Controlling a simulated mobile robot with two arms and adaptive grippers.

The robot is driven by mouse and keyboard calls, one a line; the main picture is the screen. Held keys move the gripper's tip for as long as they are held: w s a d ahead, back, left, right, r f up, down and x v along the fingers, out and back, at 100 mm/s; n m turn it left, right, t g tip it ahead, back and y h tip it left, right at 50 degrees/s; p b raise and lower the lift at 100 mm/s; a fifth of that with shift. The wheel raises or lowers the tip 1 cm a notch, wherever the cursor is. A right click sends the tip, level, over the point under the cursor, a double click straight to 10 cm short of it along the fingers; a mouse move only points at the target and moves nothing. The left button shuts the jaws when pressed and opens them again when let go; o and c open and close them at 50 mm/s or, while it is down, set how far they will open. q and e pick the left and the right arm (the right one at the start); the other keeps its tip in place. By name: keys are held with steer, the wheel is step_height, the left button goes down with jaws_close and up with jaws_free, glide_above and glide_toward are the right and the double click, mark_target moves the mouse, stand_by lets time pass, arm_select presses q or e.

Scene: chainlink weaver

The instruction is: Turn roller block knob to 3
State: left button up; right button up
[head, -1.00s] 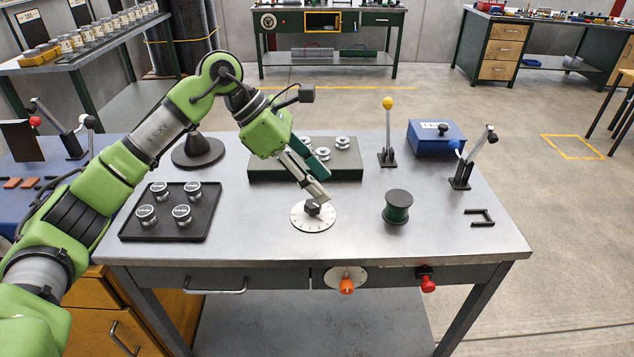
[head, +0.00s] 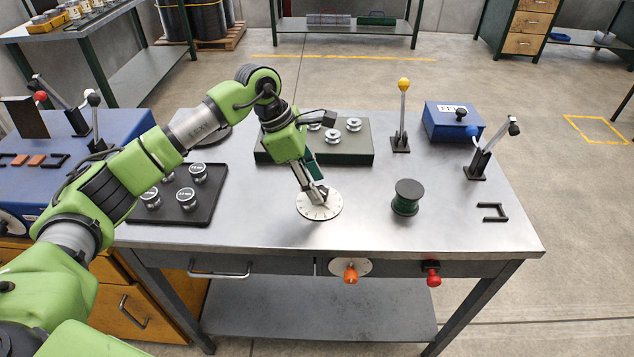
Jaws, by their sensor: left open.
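A round white dial (head: 331,209) with marks around its edge lies flat on the grey workbench, in front of the dark green block (head: 357,155) with silver rollers. My left gripper (head: 317,196) points down over the middle of this dial, with its fingers open around or just above the spot of the dark knob. The knob is hidden behind the fingers, so I cannot tell whether they touch it. The numbers on the dial are too small to read. My right gripper is not in view.
A dark green spool (head: 407,197) stands right of the dial. A black tray (head: 206,209) with silver pieces is on the left. A yellow-topped lever (head: 403,112) and a blue box (head: 453,121) stand behind. An orange knob (head: 350,274) is on the bench front.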

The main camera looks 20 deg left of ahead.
arm_select(q)
steer(key=shift+d+f, duration=0.2)
steer(key=shift+f, duration=0.4)
steer(key=shift+w+d+f, duration=0.1)
steer(key=shift+f, duration=0.05)
steer(key=shift+c, duration=1)
steer(key=c, duration=0.9)
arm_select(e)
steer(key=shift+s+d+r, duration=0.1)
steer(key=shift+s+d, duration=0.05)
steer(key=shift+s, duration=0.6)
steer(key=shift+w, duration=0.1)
